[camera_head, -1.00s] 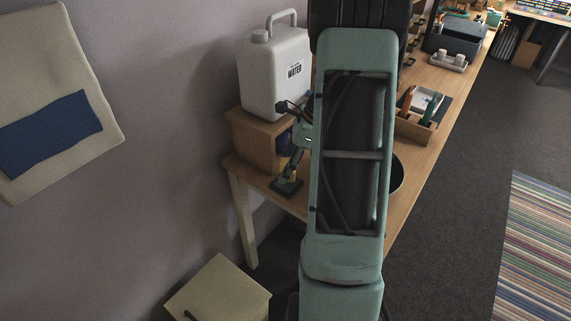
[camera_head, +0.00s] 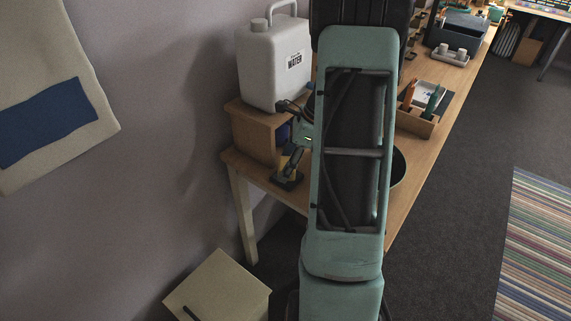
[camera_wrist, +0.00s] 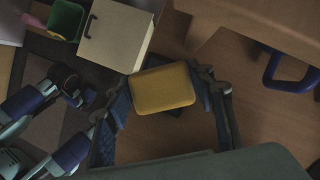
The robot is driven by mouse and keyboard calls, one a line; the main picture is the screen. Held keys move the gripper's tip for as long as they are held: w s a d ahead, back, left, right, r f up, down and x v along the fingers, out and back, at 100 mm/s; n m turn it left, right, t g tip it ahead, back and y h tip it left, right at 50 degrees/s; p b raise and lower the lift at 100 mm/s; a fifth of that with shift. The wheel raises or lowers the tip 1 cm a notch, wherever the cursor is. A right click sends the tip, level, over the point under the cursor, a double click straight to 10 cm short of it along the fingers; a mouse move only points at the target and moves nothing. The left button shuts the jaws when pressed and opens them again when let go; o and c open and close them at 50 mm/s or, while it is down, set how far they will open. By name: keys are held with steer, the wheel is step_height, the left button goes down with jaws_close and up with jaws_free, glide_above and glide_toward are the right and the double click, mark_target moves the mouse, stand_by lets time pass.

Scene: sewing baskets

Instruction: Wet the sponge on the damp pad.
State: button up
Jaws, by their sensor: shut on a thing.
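A yellow sponge (camera_wrist: 164,88) is between the two fingers of my gripper (camera_wrist: 166,92) in the wrist view, and my gripper is shut on it. In the head view a small yellow part of the sponge (camera_head: 292,160) shows by the dark fingertip, near the table's end; my arm hides most of the rest. A dark edge shows just below the sponge in the wrist view; I cannot tell whether it is a pad or shadow. I cannot clearly make out the damp pad. Whether the sponge touches anything beneath is unclear.
A white water can (camera_head: 272,75) stands on a wooden box (camera_head: 252,135) beside my gripper. A wooden caddy (camera_head: 415,122) and a black round object (camera_head: 398,168), partly behind my arm, are on the table (camera_head: 405,205). A pale cabinet (camera_head: 222,290) stands below.

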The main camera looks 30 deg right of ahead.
steer(key=shift+f, duration=0.6)
stand_by(1.5)
step_height(320, 180, up, 7)
steer(key=p, duration=0.6)
steer(key=shift+r, duration=0.15)
stand_by(0.8)
